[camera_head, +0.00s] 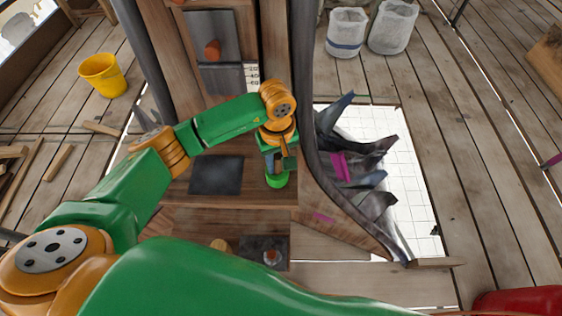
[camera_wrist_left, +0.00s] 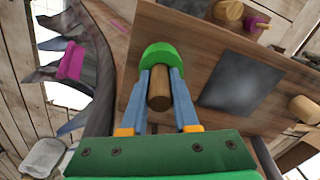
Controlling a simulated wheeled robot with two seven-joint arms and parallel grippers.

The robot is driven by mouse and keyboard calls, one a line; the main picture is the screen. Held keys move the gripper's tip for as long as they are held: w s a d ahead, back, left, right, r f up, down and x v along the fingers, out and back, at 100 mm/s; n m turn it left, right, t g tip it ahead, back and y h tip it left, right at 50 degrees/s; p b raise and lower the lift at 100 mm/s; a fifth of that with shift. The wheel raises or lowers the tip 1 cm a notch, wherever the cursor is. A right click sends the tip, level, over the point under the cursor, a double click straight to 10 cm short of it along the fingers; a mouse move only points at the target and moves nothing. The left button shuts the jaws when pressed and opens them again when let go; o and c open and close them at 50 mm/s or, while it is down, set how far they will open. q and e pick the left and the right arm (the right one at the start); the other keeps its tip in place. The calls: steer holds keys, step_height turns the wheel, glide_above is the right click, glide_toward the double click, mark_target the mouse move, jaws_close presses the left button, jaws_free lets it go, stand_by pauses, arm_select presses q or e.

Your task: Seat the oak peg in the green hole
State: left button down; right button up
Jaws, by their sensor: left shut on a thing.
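My left gripper (camera_head: 276,170) points down over the wooden board and is shut on the oak peg. In the left wrist view the brown oak peg (camera_wrist_left: 159,92) lies between the two blue-grey fingers of the left gripper (camera_wrist_left: 161,88). A green rounded piece (camera_head: 277,181) is at the fingertips, and it also shows in the left wrist view (camera_wrist_left: 161,54). The peg's far end meets or passes behind this green piece. Its hole is hidden, and I cannot tell how deep the peg is in it. My right gripper is not in view.
A dark plate (camera_head: 216,175) lies on the board left of the gripper. A yellowish peg (camera_head: 221,245) is near the front. Dark curved fins (camera_head: 352,150) stand close on the right. A yellow bucket (camera_head: 103,75) and pale sacks (camera_head: 346,32) are farther off.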

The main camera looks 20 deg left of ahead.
arm_select(q)
steer(key=shift+r, duration=0.1)
steer(key=shift+s, duration=0.1)
steer(key=c, duration=0.7)
jaws_free()
steer(key=shift+a+r, duration=0.1)
steer(key=shift+a, duration=0.05)
steer(key=shift+r, duration=0.15)
step_height(320, 180, up, 12)
steer(key=shift+f+b, duration=0.1)
steer(key=shift+b, duration=0.45)
